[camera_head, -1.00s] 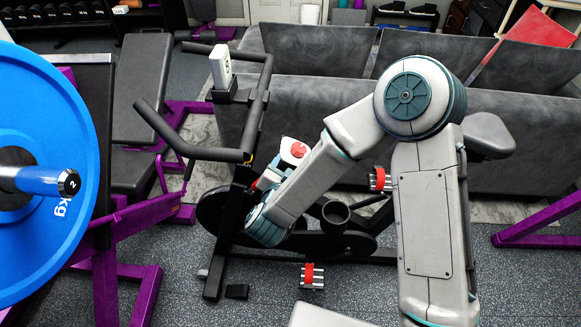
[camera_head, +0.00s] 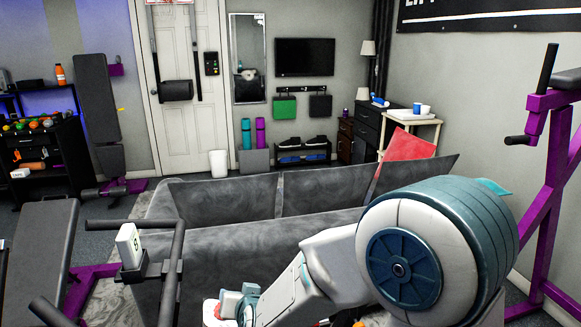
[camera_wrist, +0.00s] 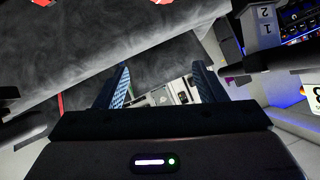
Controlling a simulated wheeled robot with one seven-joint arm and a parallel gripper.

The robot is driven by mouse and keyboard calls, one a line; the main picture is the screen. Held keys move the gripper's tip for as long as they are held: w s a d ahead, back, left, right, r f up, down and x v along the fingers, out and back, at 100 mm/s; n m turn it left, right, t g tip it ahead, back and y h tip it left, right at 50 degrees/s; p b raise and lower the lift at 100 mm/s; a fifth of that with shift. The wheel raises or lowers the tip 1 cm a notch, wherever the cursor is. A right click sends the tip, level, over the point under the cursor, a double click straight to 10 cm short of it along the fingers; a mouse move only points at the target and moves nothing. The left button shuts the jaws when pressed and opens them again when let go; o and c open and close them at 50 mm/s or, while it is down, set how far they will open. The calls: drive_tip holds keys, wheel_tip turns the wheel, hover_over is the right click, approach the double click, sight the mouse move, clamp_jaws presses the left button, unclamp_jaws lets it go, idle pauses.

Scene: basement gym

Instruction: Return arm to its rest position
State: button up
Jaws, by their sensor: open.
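My gripper (camera_wrist: 162,86) shows in the wrist view with its two dark blue fingers spread apart. Nothing is between the fingertips. In the head view my arm is bent, with its big elbow joint at the lower right and the forearm reaching down to the left. The bottom edge of the picture cuts off the far end of the arm, so I cannot make out the gripper's fingers there.
A grey sofa (camera_head: 220,206) stands beyond the arm; it also shows in the wrist view (camera_wrist: 85,75). An exercise bike (camera_head: 172,275) is at lower left, a padded bench (camera_head: 38,245) beside it. A purple rack (camera_head: 548,215) stands at right. A white door (camera_head: 190,130) is behind.

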drive_tip(key=s+d+r+g+h+p, duration=0.1)
drive_tip(key=s+d+r+g, duration=0.1)
drive_tip(key=s+d+r, duration=0.2)
drive_tip(key=s+d+r+g+h+p, duration=0.2)
drive_tip(key=s+d, duration=0.6)
drive_tip(key=d, duration=0.5)
drive_tip(key=s+d+r+g+h+p, duration=0.1)
drive_tip(key=s+d+r+g+p, duration=0.1)
drive_tip(key=s+d+r, duration=0.4)
drive_tip(key=d+r+g, duration=0.1)
drive_tip(key=d, duration=0.2)
drive_tip(key=shift+s+d+g+h, duration=0.15)
drive_tip(key=shift+s+g+h, duration=0.15)
drive_tip(key=shift+s, duration=0.1)
drive_tip(key=shift+r, duration=0.1)
